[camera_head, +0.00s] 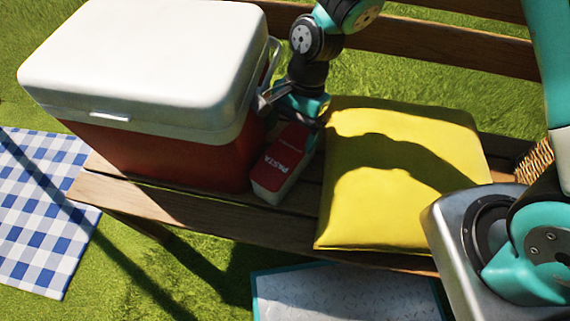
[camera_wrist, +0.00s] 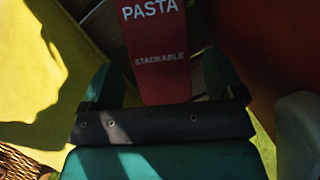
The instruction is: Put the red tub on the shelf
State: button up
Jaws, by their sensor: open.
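The red tub (camera_head: 282,160), a narrow white-sided container with a red lid marked PASTA, sits on the wooden bench between the red cooler and the yellow cushion. In the wrist view the lid of the tub (camera_wrist: 160,50) also reads STACKABLE. My gripper (camera_head: 300,108) is open at the back end of the tub. In the wrist view its fingers appear on either side of the lid's near end, with dark gaps between them and the lid. I cannot tell how low the fingers reach. No shelf can be made out in these views.
The red cooler (camera_head: 160,160) with a white lid stands close on the tub's left. The yellow cushion (camera_head: 400,180) lies close on its right. The bench's front edge (camera_head: 200,207) is bare. A checked cloth (camera_head: 40,210) and a teal-edged grey panel (camera_head: 345,295) lie lower down.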

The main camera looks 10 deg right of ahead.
aim_at(286, 151)
jog(key=b+x, duration=0.1)
jog(key=x, duration=0.3)
jog(key=b+x, duration=0.1)
jog(key=x, duration=0.1)
jog(key=shift+s+b, duration=0.3)
jog(key=shift+b, duration=0.05)
jog(key=shift+r, duration=0.2)
jog(key=c, duration=1.2)
jog(key=shift+r, duration=0.1)
